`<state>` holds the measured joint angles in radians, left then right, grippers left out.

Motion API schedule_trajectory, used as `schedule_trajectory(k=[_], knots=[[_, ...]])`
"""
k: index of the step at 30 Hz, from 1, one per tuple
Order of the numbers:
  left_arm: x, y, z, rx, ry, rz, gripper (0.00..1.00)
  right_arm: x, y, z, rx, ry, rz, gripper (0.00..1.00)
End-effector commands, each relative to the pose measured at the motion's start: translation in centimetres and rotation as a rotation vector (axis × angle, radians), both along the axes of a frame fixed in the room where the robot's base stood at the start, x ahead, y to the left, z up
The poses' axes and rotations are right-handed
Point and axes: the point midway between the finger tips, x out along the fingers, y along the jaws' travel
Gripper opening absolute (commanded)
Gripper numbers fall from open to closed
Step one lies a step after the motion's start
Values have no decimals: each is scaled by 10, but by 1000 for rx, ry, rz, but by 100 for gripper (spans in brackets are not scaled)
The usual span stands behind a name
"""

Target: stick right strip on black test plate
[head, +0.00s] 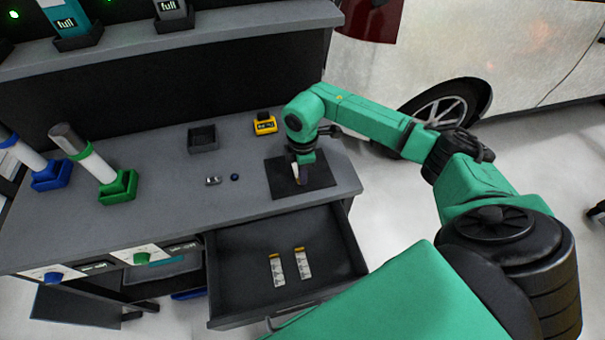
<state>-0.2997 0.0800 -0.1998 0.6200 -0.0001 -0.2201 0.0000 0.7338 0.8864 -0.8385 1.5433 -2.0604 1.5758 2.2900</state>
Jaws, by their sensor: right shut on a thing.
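The black test plate (281,182) lies flat on the grey workbench near its right end. My right gripper (301,172) points down over the middle of the plate. It is shut on a small pale strip-like piece (302,177), which shows just under the fingers. The piece is small and partly hidden by the gripper, so I cannot tell whether it touches the plate. Two white strips with orange ends lie side by side in the open drawer, a left one (277,270) and a right one (302,264). My left gripper is not in view.
The open drawer (235,255) juts out below the bench front. A yellow device (265,124) and a dark square tray (203,139) stand behind. Green (118,188) and blue (52,175) holders stand farther left.

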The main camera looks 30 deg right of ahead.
Motion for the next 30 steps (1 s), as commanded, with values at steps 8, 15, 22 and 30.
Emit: schedule_trajectory(k=[8, 15, 22, 30], knots=[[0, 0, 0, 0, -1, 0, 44, -1, 0, -2, -1, 3, 1, 32], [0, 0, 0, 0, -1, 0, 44, -1, 0, -1, 0, 2, 1, 40], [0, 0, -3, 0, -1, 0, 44, 1, 0, 8, 1, -1, 0, 40], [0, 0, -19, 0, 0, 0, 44, 1, 0, 69, 0, -5, 0, 40]])
